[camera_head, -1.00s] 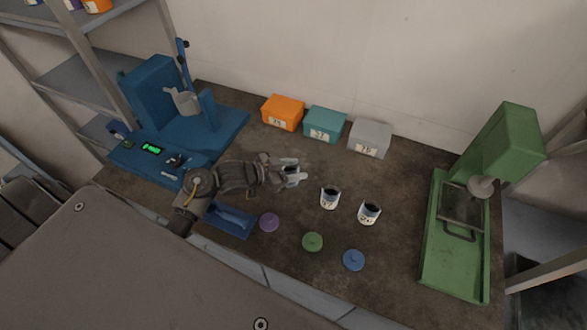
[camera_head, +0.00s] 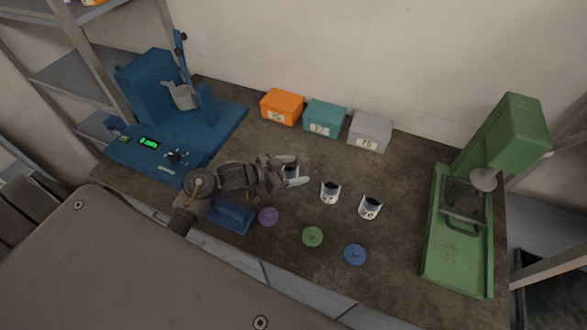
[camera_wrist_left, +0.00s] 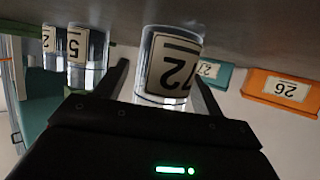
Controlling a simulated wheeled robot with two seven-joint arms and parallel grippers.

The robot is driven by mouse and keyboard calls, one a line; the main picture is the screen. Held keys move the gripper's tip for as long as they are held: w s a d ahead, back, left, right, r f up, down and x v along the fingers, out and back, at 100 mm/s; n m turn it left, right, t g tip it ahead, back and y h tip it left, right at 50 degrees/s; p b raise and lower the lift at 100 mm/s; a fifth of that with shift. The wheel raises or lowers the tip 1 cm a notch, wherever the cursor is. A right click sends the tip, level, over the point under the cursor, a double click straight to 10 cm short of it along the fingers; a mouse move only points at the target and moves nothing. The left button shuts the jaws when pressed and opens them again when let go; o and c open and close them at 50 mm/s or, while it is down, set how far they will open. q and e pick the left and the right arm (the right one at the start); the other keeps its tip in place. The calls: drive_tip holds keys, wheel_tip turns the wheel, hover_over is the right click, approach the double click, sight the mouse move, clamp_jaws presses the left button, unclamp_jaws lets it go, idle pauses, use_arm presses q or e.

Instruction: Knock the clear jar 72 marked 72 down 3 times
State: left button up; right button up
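The clear jar 72 (camera_wrist_left: 168,65) stands upright on the bench and appears upside down in the left wrist view, its label facing me. In the head view the jar (camera_head: 291,172) is partly hidden by my left gripper (camera_head: 292,171). My left gripper (camera_wrist_left: 163,82) has one finger on each side of the jar, with a narrow gap showing at the picture's left finger. Contact at the other finger is unclear. My right gripper is not in view.
Two other labelled jars (camera_head: 329,193) (camera_head: 370,207) stand right of my gripper. Purple (camera_head: 268,216), green (camera_head: 312,237) and blue (camera_head: 354,255) lids lie in front. Orange (camera_head: 282,106), teal (camera_head: 325,118) and grey (camera_head: 369,132) boxes stand behind. Blue (camera_head: 150,90) and green (camera_head: 505,140) machines flank the bench.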

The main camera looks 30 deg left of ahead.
sight(297, 164)
use_arm(q)
drive_tip(key=shift+s+d+f, duration=0.15)
drive_tip(key=shift+s+f, duration=0.15)
drive_tip(key=shift+f, duration=0.25)
drive_tip(key=shift+w+r, duration=0.15)
drive_tip(key=shift+r, duration=0.35)
drive_tip(key=r, duration=0.3)
drive_tip(key=shift+s+r, duration=0.25)
drive_tip(key=shift+r, duration=0.05)
drive_tip(key=s+d+r, duration=0.5)
drive_tip(key=s+r, duration=0.4)
drive_tip(key=s, duration=0.3)
drive_tip(key=shift+d+r+p, duration=0.25)
drive_tip(key=shift+p, duration=0.2)
